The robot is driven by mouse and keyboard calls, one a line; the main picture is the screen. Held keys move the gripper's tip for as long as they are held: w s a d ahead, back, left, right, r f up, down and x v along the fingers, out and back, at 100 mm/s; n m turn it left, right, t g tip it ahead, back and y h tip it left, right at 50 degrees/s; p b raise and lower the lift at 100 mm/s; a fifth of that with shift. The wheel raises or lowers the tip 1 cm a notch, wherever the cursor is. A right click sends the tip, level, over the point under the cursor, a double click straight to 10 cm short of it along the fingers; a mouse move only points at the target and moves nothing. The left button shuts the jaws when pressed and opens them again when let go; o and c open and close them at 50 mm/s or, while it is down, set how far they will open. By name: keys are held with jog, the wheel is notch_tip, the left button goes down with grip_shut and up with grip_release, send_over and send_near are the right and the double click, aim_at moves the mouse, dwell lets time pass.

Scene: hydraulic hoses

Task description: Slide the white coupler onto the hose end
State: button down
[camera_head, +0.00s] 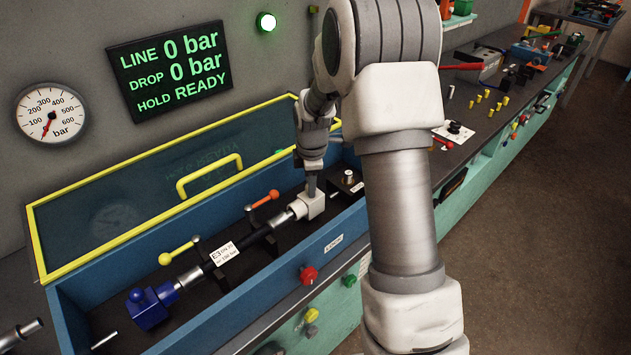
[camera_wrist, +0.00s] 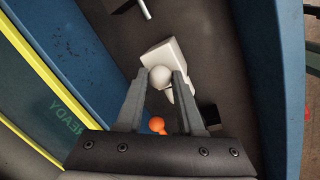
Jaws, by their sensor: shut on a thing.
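The white coupler (camera_head: 314,203), a block with a round white knob, sits at the right end of the black hose (camera_head: 256,237) in the blue trough. The hose's silver end (camera_head: 297,208) meets the coupler's left side; I cannot tell whether it is inside. My gripper (camera_head: 312,188) reaches down onto the coupler from above. In the wrist view, my gripper (camera_wrist: 160,80) is shut on the knob of the white coupler (camera_wrist: 172,56). The hose end is not clear there. A blue coupler (camera_head: 148,306) is at the hose's left end.
Clamps with a yellow handle (camera_head: 178,252) and an orange handle (camera_head: 264,199) stand along the hose. The trough's blue front wall (camera_head: 310,250) and the raised yellow-edged lid (camera_head: 110,160) flank it. A small fitting (camera_head: 349,178) lies right of the coupler.

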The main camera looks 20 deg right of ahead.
jog(key=shift+a, duration=0.2)
jog(key=c, duration=0.5)
grip_release()
jog(key=shift+s, duration=0.1)
jog(key=shift+c, duration=0.2)
jog(key=s+r, duration=0.3)
jog(key=r, duration=1.4)
jog(key=shift+s+a, duration=0.15)
jog(key=shift+a, duration=0.2)
